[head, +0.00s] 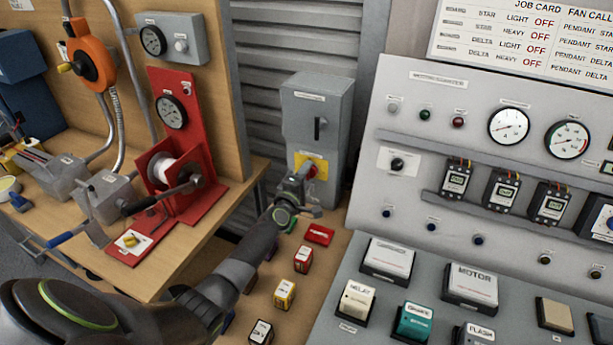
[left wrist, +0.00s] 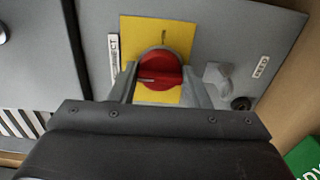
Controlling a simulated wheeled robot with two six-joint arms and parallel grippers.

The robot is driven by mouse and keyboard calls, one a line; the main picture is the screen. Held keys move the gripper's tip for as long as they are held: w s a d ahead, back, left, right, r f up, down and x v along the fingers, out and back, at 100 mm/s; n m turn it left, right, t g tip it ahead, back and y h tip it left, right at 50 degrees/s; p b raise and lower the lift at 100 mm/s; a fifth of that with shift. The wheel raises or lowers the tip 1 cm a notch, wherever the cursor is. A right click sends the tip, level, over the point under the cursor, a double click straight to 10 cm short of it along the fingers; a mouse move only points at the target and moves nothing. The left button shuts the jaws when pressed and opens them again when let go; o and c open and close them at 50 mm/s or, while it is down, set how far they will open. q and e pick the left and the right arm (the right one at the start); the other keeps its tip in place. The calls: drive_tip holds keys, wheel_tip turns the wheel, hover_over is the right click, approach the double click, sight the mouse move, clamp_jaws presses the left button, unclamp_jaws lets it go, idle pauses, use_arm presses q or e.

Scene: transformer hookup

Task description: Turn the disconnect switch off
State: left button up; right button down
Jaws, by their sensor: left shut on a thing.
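The disconnect switch is a grey upright box (head: 316,105) with a yellow plate (head: 318,160) and a red rotary knob (head: 311,171) low on its front. In the left wrist view the red knob (left wrist: 160,70) sits on the yellow plate (left wrist: 183,32). Its ridge lies roughly across the picture, and a small mark shows on the plate above it. My left gripper (head: 300,185) is at the knob, with its fingers on both sides of it (left wrist: 160,82), shut on it. The gripper hides part of the knob in the head view. My right gripper is not in view.
A grey latch-like fitting (left wrist: 219,76) sits right of the knob. A control panel (head: 385,95) stands to the right, with labelled blocks on the desk below. A red winding stand (head: 178,120) is on the wooden bench to the left. Tagged blocks (head: 303,260) lie below my left arm.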

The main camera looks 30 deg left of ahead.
use_arm(q)
drive_tip(key=shift+f, duration=0.1)
drive_tip(key=o, duration=1)
drive_tip(key=shift+c, duration=0.2)
drive_tip(key=shift+s, duration=0.1)
drive_tip(key=s+p, duration=0.3)
drive_tip(key=s, duration=1.4)
drive_tip(key=shift+s+d+p, duration=0.15)
drive_tip(key=shift+d+p, duration=0.2)
drive_tip(key=shift+d, duration=0.1)
